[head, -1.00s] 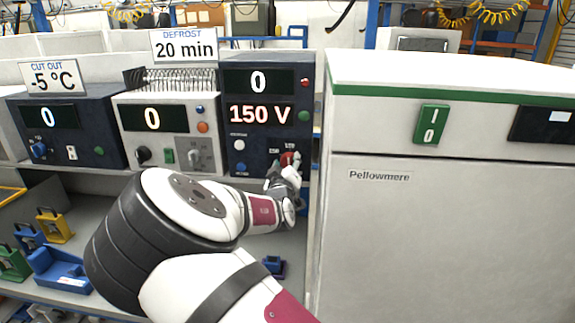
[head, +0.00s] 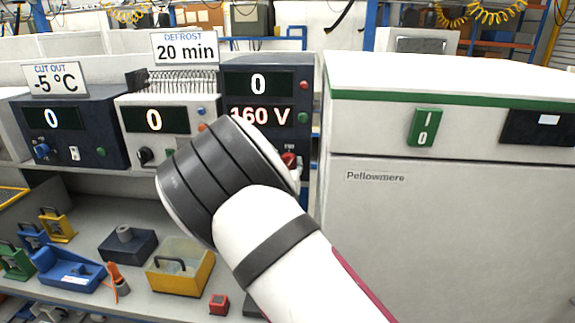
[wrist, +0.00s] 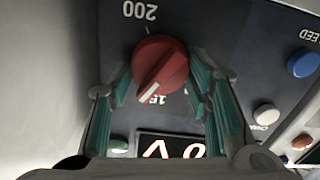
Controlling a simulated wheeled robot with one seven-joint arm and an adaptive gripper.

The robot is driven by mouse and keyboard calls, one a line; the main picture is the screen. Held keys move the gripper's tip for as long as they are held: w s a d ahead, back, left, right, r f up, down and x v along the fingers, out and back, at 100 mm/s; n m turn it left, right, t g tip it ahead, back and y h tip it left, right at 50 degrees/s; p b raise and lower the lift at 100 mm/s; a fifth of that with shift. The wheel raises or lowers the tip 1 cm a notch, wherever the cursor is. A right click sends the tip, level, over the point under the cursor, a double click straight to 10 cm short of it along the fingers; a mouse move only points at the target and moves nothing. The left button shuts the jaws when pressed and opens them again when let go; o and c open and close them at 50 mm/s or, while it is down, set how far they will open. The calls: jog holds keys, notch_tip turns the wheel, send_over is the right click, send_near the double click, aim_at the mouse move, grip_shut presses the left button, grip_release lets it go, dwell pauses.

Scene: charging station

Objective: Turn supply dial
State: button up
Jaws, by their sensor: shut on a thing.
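The red supply dial (wrist: 160,62) is on the dark panel of the rightmost supply unit (head: 240,70). In the wrist view its white pointer line slants toward the lower left, and an upside-down "200" is printed beside it. My gripper (wrist: 158,88) is shut on the dial, with one teal-padded finger on each side. In the head view only a bit of the red dial (head: 289,159) shows past my arm, which hides most of my gripper. The unit's lower display (head: 262,116) reads 160 V, partly covered by my arm; the upper one reads 0.
A white push-button (wrist: 267,114) and a blue one (wrist: 301,62) sit beside the dial. A white Pellowmere cabinet (head: 440,240) with a green switch (head: 425,127) stands close on the right. The shelf below holds a yellow box (head: 180,268) and padlocks.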

dwell(0.4)
jog(key=o, duration=1.2)
jog(key=shift+s, duration=0.1)
jog(key=s, duration=1.2)
jog(key=shift+a, duration=0.2)
jog(key=shift+w, duration=0.1)
